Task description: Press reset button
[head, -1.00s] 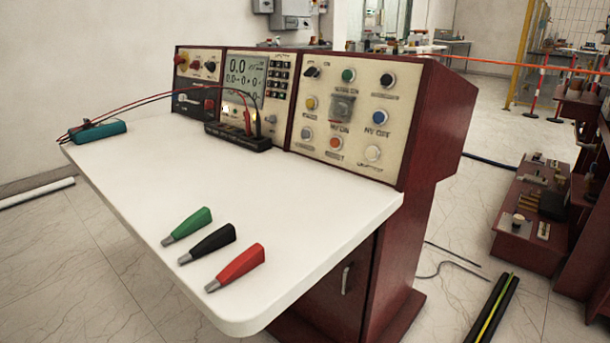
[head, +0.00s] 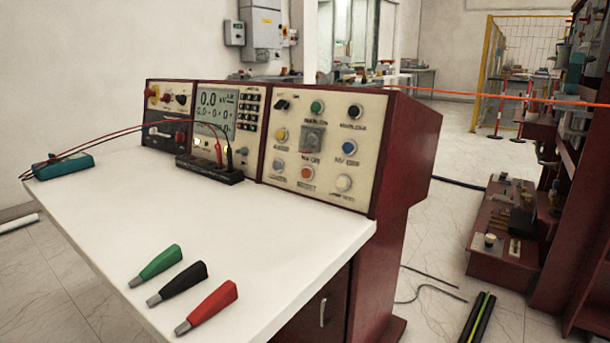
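The dark red control console (head: 405,150) stands in the middle of the head view. Its right cream panel (head: 328,110) carries several round buttons: green (head: 316,107), black (head: 355,112), yellow (head: 281,134), blue (head: 349,147), light blue (head: 278,167), orange-red (head: 306,173) and white (head: 343,183). A grey square part (head: 312,139) sits among them. My gripper is not in view.
A white tabletop (head: 220,230) extends in front of the panels. Green (head: 161,262), black (head: 184,279) and red (head: 212,303) clips lie on it. A black terminal block (head: 210,168) and a teal meter (head: 63,167) are further back. Red equipment (head: 500,225) stands on the floor at right.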

